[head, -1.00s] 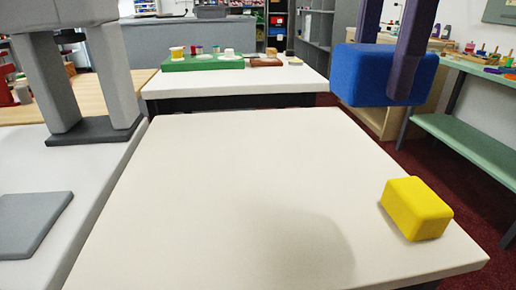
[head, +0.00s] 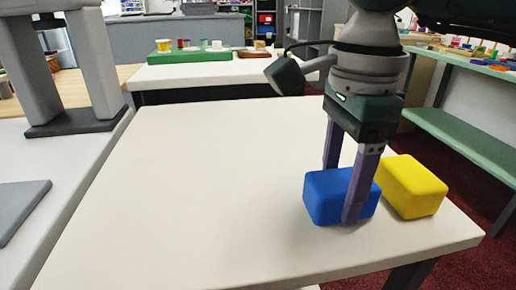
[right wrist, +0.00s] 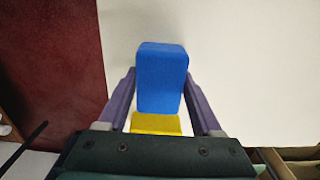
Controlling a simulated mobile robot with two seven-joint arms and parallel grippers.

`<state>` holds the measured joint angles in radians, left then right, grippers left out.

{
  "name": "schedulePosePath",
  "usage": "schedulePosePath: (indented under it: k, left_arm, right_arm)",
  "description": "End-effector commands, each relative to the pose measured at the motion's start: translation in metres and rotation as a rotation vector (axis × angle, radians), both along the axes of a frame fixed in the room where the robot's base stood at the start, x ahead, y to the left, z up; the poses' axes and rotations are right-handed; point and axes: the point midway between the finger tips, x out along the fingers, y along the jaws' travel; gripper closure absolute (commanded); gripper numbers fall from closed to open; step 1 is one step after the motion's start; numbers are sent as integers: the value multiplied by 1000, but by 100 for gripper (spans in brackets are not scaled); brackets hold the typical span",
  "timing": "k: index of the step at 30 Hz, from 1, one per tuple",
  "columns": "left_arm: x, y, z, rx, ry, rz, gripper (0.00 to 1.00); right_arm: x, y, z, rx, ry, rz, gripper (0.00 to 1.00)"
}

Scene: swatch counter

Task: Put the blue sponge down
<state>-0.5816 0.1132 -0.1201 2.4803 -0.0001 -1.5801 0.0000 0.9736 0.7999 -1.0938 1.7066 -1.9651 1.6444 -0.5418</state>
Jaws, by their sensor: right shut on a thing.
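The blue sponge (head: 325,195) is a rounded block between the purple fingers of my right gripper (head: 343,194). The gripper is shut on it, one finger on the near face and the other mostly hidden behind. The sponge is at or just above the white table (head: 200,190); I cannot tell whether it touches. In the right wrist view the blue sponge (right wrist: 161,78) sits between the two fingers. My left gripper is not in view.
A yellow block (head: 415,188) stands on the table close to the right of the blue sponge; a gap is not clear. The table's left and middle are bare. A grey stand (head: 95,70) is on the left counter. A green shelf bench (head: 465,135) stands at right.

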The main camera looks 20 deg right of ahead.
Motion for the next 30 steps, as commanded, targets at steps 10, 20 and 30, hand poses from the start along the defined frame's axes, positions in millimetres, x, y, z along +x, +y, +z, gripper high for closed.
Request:
schedulePosePath:
  k: [10,20,30]
  left_arm:
    - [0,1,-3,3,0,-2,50]
    - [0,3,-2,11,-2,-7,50]
    - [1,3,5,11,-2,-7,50]
  right_arm:
    - [0,0,-2,1,-1,0,30]
    - [0,0,-2,0,-1,-1,4]
    - [1,0,19,1,-5,-1,4]
